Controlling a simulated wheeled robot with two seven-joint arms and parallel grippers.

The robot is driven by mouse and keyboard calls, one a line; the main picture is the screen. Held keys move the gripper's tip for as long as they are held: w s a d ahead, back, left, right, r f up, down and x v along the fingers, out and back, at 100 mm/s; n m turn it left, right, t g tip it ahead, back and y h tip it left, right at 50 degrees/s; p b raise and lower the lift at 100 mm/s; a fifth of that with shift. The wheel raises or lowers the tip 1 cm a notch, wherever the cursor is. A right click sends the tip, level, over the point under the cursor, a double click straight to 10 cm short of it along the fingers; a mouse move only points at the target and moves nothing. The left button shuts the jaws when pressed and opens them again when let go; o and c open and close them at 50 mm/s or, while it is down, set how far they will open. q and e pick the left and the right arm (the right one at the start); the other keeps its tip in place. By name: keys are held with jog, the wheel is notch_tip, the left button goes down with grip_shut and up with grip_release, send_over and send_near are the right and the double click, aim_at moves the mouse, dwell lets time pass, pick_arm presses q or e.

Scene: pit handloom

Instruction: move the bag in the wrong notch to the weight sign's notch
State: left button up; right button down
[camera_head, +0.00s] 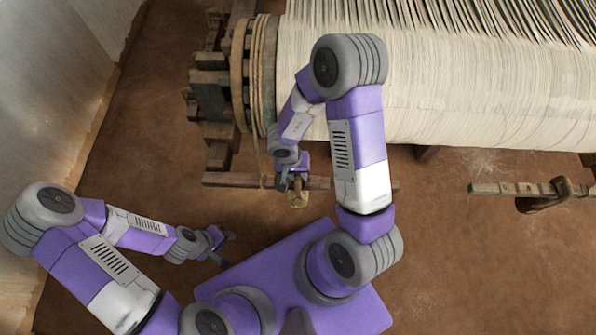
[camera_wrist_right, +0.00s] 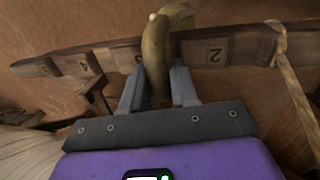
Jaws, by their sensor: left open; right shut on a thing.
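My right gripper (camera_head: 291,184) is shut on a tan bag (camera_head: 298,200) at the notched wooden bar (camera_head: 233,180). In the right wrist view the fingers (camera_wrist_right: 158,88) close on the bag's narrow olive-tan part (camera_wrist_right: 156,55), which stands in front of the bar (camera_wrist_right: 118,57). A plate marked 2 (camera_wrist_right: 215,55) is right of the bag, and a plate marked 4 (camera_wrist_right: 84,65) is to its left. I cannot tell whether the bag rests in a notch. No weight sign is readable. My left gripper (camera_head: 222,250) is open and empty, low on the left.
A rope (camera_head: 258,160) hangs down to the bar; it also shows in the right wrist view (camera_wrist_right: 290,75). The large warp beam (camera_head: 470,90) with pale threads is behind. Another wooden bar (camera_head: 500,188) is at the right. The brown floor between is clear.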

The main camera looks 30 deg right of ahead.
dwell(0.3)
jog(key=c, duration=0.8)
grip_release()
jog(key=shift+f, duration=0.1)
jog(key=r+p, duration=0.1)
jog(key=r, duration=0.1)
jog(key=r+p, duration=0.2)
jog(key=r, duration=0.1)
jog(key=a+r+p, duration=0.1)
jog(key=r+p, duration=0.1)
jog(key=shift+w+a+r, duration=0.1)
jog(key=shift+w+r, duration=0.15)
jog(key=shift+w, duration=0.15)
